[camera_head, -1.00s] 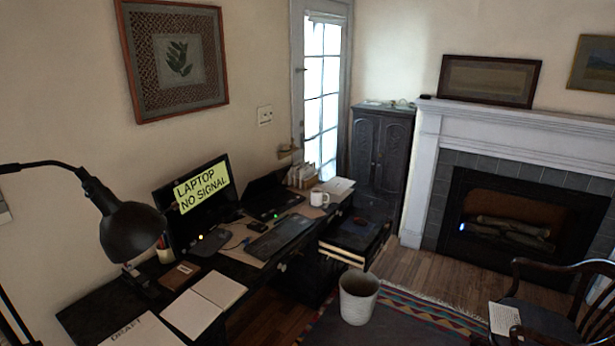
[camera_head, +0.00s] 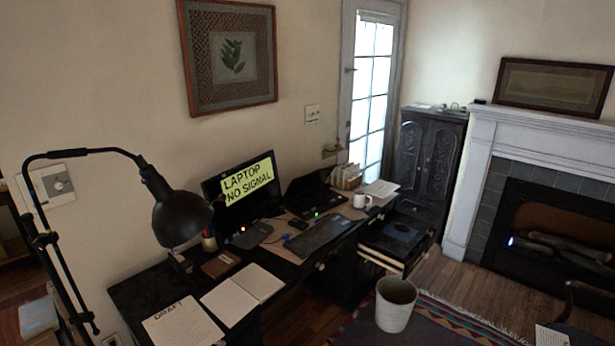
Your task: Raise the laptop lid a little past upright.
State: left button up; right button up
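A black laptop (camera_head: 318,203) sits on the dark desk, to the right of the monitor and in front of some upright papers. Its lid (camera_head: 308,182) is partly raised, and its exact angle is hard to tell from here. A small green light shows at its front edge. The monitor (camera_head: 241,188) beside it shows "LAPTOP NO SIGNAL" on a yellow panel. Neither of my grippers is in view.
A black desk lamp (camera_head: 180,215) stands at the near left of the desk. A keyboard (camera_head: 318,235) lies in front of the laptop, and a white mug (camera_head: 361,201) stands to its right. An open notebook (camera_head: 242,293) lies nearer. A waste bin (camera_head: 395,305) stands on the floor.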

aim_at(314, 179)
jog(key=i+l, duration=0.1)
jog(key=i, duration=0.6)
jog(key=i+l, duration=0.15)
jog(key=i, duration=0.55)
jog(key=i+l, duration=0.1)
jog(key=i, duration=0.6)
jog(key=i+l, duration=0.15)
jog(key=i, duration=0.55)
jog(key=i+l+u, duration=0.25)
jog(key=i+u, duration=0.25)
jog(key=i+l+u, duration=0.45)
jog(key=i, duration=0.2)
jog(key=i+l+u, duration=0.5)
jog(key=l, duration=0.2)
jog(key=k+j, duration=0.05)
